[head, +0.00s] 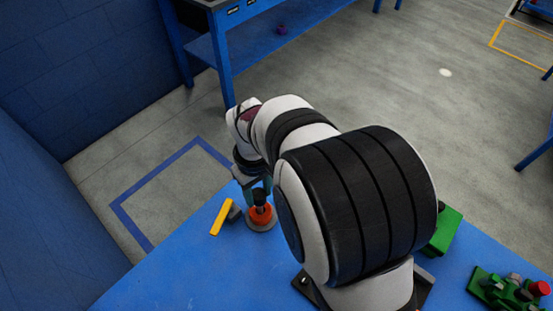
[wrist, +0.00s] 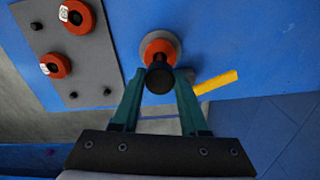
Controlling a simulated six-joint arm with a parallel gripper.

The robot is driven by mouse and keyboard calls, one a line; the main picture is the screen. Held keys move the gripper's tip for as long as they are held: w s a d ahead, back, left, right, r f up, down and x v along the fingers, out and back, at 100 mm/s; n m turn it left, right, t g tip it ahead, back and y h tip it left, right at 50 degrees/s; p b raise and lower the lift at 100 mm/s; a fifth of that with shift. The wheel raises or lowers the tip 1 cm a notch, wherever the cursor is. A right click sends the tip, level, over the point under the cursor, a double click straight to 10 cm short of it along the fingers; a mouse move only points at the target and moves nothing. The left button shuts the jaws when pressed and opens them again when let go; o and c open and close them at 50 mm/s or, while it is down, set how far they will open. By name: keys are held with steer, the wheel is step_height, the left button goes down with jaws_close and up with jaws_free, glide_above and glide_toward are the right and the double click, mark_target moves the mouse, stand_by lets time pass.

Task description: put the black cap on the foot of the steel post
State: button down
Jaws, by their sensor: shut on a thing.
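My gripper (wrist: 160,84) points down with its two teal fingers shut on the sides of a dark cylinder, which looks like the black cap (wrist: 160,78). In the head view the black cap shows as a dark piece (head: 260,196) below my gripper (head: 258,188). Right below it is an orange ring-shaped piece (head: 261,217), on a round grey base (head: 262,226). The same orange piece (wrist: 152,47) shows behind the cap in the wrist view. I cannot tell whether the cap touches it. I cannot make out the steel post clearly.
A yellow bar (head: 221,217) with a grey block lies left of the round base on the blue table (head: 180,265). A grey plate (wrist: 50,20) with orange discs and black pegs shows in the wrist view. Green parts (head: 446,232) stand right of my arm.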

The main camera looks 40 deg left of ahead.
mark_target(259, 195)
steer(key=shift+f, duration=0.4)
steer(key=shift+f, duration=0.1)
stand_by(0.5)
steer(key=shift+f, duration=0.6)
steer(key=shift+f, duration=0.45)
steer(key=shift+f, duration=0.1)
stand_by(0.5)
steer(key=shift+f, duration=0.3)
